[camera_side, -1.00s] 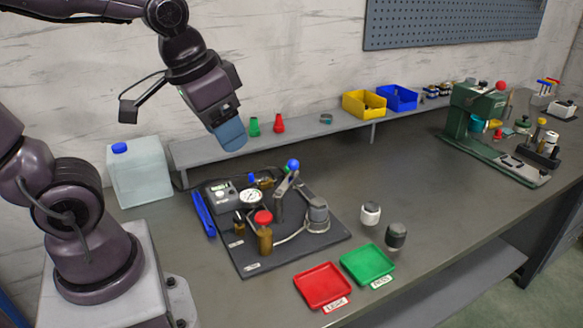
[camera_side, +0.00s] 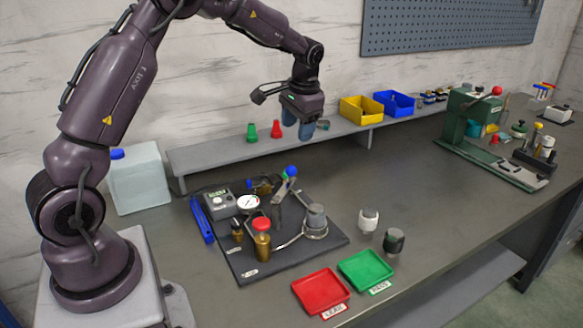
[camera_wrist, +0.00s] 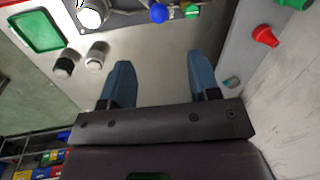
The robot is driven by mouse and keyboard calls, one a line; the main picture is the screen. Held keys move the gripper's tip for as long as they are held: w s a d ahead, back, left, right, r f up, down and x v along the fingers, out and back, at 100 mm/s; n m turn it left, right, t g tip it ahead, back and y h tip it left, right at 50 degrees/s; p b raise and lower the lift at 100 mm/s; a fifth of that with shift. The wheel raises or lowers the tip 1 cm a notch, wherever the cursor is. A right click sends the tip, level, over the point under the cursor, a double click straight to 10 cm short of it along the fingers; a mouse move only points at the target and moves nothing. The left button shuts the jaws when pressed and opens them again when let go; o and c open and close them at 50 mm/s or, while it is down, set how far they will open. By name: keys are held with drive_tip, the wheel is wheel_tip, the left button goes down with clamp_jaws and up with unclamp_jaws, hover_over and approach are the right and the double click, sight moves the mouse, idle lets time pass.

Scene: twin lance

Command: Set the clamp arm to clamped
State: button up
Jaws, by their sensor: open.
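The clamp arm (camera_side: 280,188) is a grey lever with a blue ball knob (camera_side: 291,171), on the dark fixture plate (camera_side: 250,262). It slants up from the plate, with a small green part by the knob. A grey cylindrical part (camera_side: 316,221) stands on the plate to its right. In the wrist view the blue knob (camera_wrist: 158,13) is at the top edge; most of the lever is out of frame. My gripper (camera_side: 298,124) is open and empty, above and behind the knob, near the shelf. Its blue fingers (camera_wrist: 161,66) are well apart, pointing toward the knob without touching it.
The plate also carries a gauge (camera_side: 248,204) and a red-capped brown cylinder (camera_side: 262,241). Two loose cylinders (camera_side: 368,220) (camera_side: 394,241), a red tray (camera_side: 321,292) and a green tray (camera_side: 366,269) are nearby. The back shelf (camera_side: 215,152) holds cones and bins. Bench right of the plate is mostly clear.

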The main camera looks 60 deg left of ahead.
sight(292, 166)
drive_tip(key=f, duration=0.4)
drive_tip(key=a+f, duration=0.1)
drive_tip(key=f, duration=0.3)
drive_tip(key=a+f, duration=0.1)
drive_tip(key=f, duration=0.3)
drive_tip(key=shift+s+a+f, duration=0.1)
drive_tip(key=shift+s+f, duration=0.05)
clamp_jaws()
